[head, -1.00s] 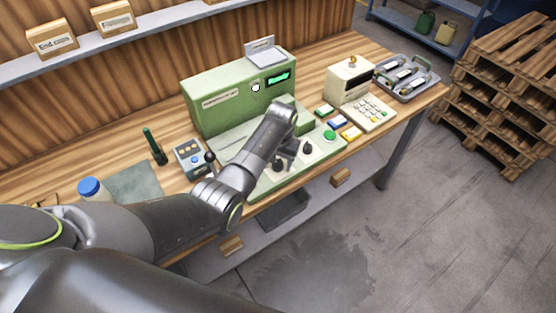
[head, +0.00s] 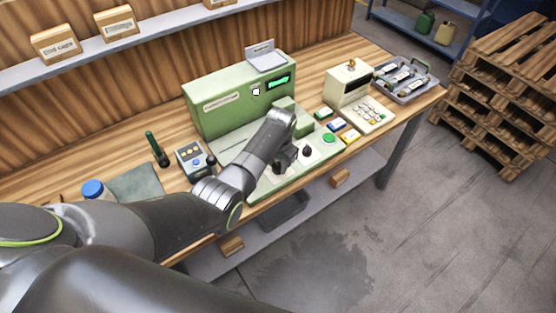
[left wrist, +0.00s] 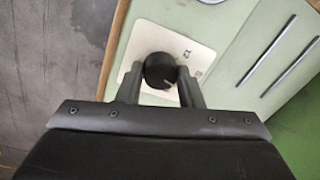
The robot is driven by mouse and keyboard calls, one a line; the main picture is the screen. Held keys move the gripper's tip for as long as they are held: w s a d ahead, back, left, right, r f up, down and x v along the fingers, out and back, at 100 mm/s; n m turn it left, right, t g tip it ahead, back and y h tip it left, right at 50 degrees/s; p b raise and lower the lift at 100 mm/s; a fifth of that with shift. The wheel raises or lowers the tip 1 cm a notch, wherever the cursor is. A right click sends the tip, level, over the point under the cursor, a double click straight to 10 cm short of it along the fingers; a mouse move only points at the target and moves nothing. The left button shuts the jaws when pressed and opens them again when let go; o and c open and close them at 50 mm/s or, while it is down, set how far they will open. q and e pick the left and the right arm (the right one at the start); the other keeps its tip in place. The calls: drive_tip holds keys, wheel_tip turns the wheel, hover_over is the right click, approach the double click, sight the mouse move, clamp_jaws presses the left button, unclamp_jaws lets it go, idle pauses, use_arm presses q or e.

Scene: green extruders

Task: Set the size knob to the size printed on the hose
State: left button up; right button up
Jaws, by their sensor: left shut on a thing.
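The green press-like machine (head: 225,95) stands on the bench, with a small green-lit display on its upright face. Dark knobs sit on pale plates along its front deck; one knob (head: 307,151) shows to the right of my left gripper (head: 282,160). In the left wrist view my left gripper (left wrist: 160,87) is shut on a round black knob (left wrist: 159,70), one finger on each side. That knob has a light pointer line and sits on a white plate (left wrist: 147,40) with small print, partly hidden by the fingers. I cannot make out a printed hose size. My right gripper is not in view.
A blue-grey control box (head: 194,160) and a dark green upright tool (head: 156,149) stand left of the machine. To the right are small coloured blocks, a cream keypad device (head: 366,113) and a grey tray (head: 425,90) of labelled parts. Wooden pallets (head: 505,90) stand beyond.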

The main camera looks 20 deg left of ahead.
sight(278, 168)
use_arm(q)
drive_tip(key=m+p, duration=0.1)
drive_tip(key=m, duration=0.2)
drive_tip(key=shift+r+m+p, duration=0.2)
drive_tip(key=shift+m+p, duration=0.1)
drive_tip(key=shift+p, duration=0.1)
drive_tip(key=shift+f+m+p, duration=0.1)
drive_tip(key=shift+m+p, duration=0.5)
drive_tip(key=shift+m, duration=1.1)
drive_tip(key=o, duration=1)
drive_tip(key=shift+r, duration=0.65)
drive_tip(key=r, duration=0.5)
drive_tip(key=r+b, duration=0.1)
drive_tip(key=r, duration=0.4)
drive_tip(key=r+b, duration=0.1)
drive_tip(key=r, duration=0.5)
drive_tip(key=shift+s+d, duration=0.2)
drive_tip(key=shift+s, duration=0.2)
